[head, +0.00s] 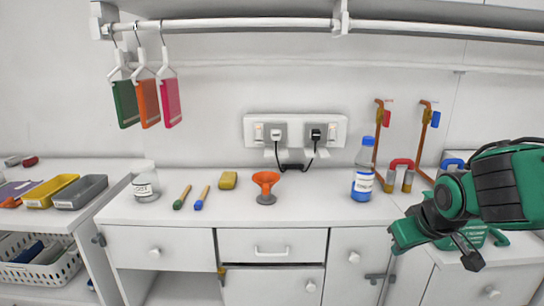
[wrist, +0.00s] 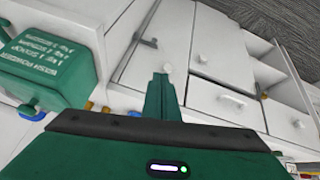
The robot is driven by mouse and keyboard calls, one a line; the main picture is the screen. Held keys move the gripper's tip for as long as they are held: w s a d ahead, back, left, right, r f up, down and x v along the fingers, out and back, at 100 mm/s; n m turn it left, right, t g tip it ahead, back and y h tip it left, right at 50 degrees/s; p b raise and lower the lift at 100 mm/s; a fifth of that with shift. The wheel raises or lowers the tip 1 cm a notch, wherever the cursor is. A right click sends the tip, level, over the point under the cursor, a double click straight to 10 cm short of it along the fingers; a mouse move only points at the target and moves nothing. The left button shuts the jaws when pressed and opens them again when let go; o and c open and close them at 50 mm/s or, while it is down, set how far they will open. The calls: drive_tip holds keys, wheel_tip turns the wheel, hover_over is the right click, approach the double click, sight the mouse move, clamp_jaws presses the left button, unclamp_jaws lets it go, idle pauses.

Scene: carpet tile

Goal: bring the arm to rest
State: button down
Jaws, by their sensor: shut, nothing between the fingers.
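My gripper shows in the wrist view (wrist: 161,88) with its green fingers together and nothing between them. The fingers point toward white cabinet fronts (wrist: 215,50). In the head view my green and black arm reaches in from the right edge, bent, over the right end of the counter (head: 325,208). A green container with white lettering (wrist: 50,50) is close to the left of the gripper in the wrist view. It is partly hidden behind my arm in the head view (head: 483,240).
A blue-capped bottle (head: 363,172) and upright orange-brown hooked stands (head: 381,140) are left of my arm. An orange funnel (head: 266,185), yellow sponge (head: 228,180) and glass jar (head: 145,184) stand farther left. A rail (head: 230,27) runs above. The counter's front middle is clear.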

drive_tip(key=s+d+f+m+g, duration=0.1)
drive_tip(key=s+d+m+g, duration=0.2)
drive_tip(key=s, duration=0.8)
drive_tip(key=s+d+f+m+g, duration=0.1)
drive_tip(key=s+d+m+g, duration=0.2)
drive_tip(key=s+d+m, duration=0.2)
drive_tip(key=s+d, duration=0.3)
drive_tip(key=s, duration=0.2)
drive_tip(key=shift+s+m+y, duration=0.3)
drive_tip(key=shift+s, duration=0.1)
drive_tip(key=shift+d, duration=0.15)
